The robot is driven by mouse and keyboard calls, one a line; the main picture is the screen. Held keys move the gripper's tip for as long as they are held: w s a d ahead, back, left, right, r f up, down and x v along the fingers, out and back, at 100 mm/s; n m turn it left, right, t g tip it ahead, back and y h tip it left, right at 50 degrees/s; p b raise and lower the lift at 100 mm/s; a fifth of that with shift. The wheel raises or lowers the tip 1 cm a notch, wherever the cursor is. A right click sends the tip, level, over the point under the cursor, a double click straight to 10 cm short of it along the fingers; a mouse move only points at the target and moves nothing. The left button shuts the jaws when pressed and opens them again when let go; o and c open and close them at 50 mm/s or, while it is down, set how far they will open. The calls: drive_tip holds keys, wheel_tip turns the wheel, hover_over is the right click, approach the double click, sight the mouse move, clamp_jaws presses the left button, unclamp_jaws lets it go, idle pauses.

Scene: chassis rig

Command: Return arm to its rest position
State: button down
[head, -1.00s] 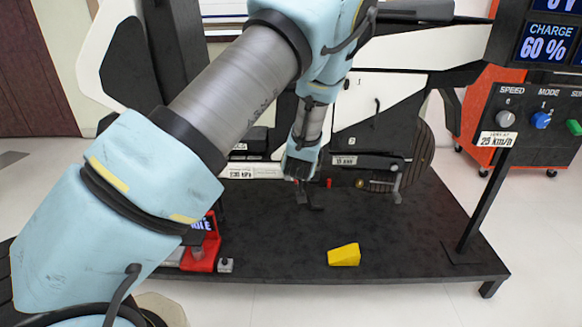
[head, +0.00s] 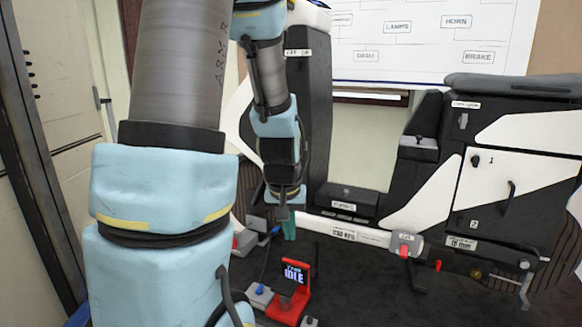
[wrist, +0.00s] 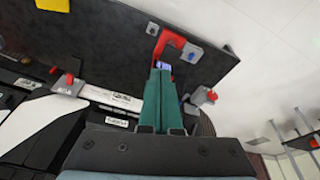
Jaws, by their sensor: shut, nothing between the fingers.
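My arm rises on the left of the head view and bends over, with its wrist hanging down. My gripper (head: 289,228) points down with its teal fingers together and empty, near the left end of the dark bench. In the wrist view the teal fingers of my gripper (wrist: 162,98) lie side by side with nothing between them. They line up in the picture with a red stand; I cannot tell the gap.
The red stand reading IDLE (head: 291,292) is close to the gripper on the bench (head: 365,290). The scooter body (head: 500,170) stands behind, right. A whiteboard (head: 430,45) hangs beyond. The wrist view shows a yellow block (wrist: 53,4). Bare bench lies at front right.

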drive_tip(key=s+a+r+g, duration=0.1)
drive_tip(key=s+a+r, duration=0.2)
drive_tip(key=s+a, duration=0.4)
wheel_tip(320, 180, up, 23)
drive_tip(key=p, duration=2.3)
drive_tip(key=shift+d+y+p, duration=0.3)
